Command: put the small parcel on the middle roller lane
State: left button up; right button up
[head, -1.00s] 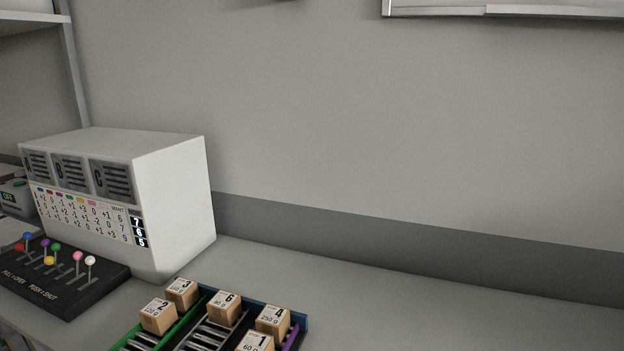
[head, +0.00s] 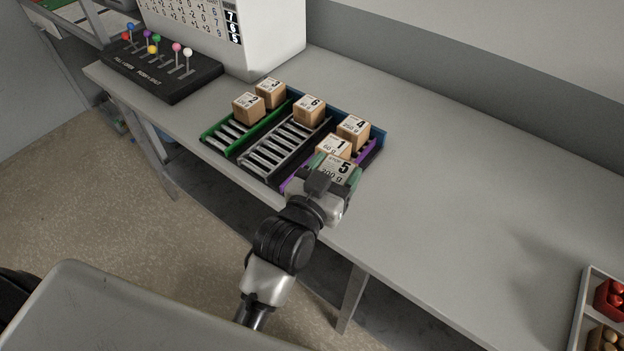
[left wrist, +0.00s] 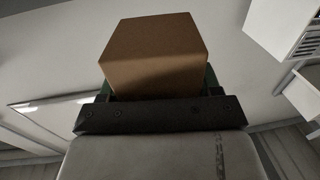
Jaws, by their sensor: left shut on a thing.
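The small parcel, a brown cardboard cube labelled 5 and 200 g (head: 341,169), is held in my left gripper (head: 336,176), near the front of the purple lane. It also fills the middle of the left wrist view (left wrist: 154,55) between the jaws. I cannot tell whether it touches the lane. The middle roller lane (head: 270,151) has bare grey rollers at its front and parcel 6 (head: 308,110) at its back. The green lane (head: 222,137) on the left bears parcels 2 (head: 248,107) and 3 (head: 270,93). The purple lane (head: 292,181) bears parcels 4 (head: 354,130) and 1 (head: 333,147).
A black lever panel (head: 165,75) with coloured knobs and a white cabinet (head: 275,40) stand behind and left of the lanes. The bench (head: 440,190) is clear to the right, up to a tray (head: 583,310) with red items at the far right.

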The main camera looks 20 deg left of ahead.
pick_arm(q)
jog(key=w+d+r+m+h, duration=0.1)
jog(key=w+d+r+h, duration=0.1)
jog(key=d, duration=0.3)
jog(key=shift+w+r+g, duration=0.25)
jog(key=shift+r+g, duration=0.05)
jog(key=shift+r, duration=0.25)
jog(key=w+a+f, duration=0.1)
jog(key=a+f, duration=0.1)
jog(key=a, duration=0.1)
jog(key=w+a+f, duration=0.1)
jog(key=a+f, duration=0.1)
jog(key=a, duration=0.2)
jog(key=w+a+f+p, duration=0.1)
jog(key=a+f, duration=0.2)
jog(key=a, duration=0.1)
jog(key=shift+a, duration=0.15)
notch_tip(320, 180, down, 2)
jog(key=shift+f, duration=0.1)
jog(key=shift+f+p, duration=0.25)
jog(key=shift+p, duration=0.2)
jog(key=shift+f, duration=0.5)
jog(key=shift+f, duration=0.1)
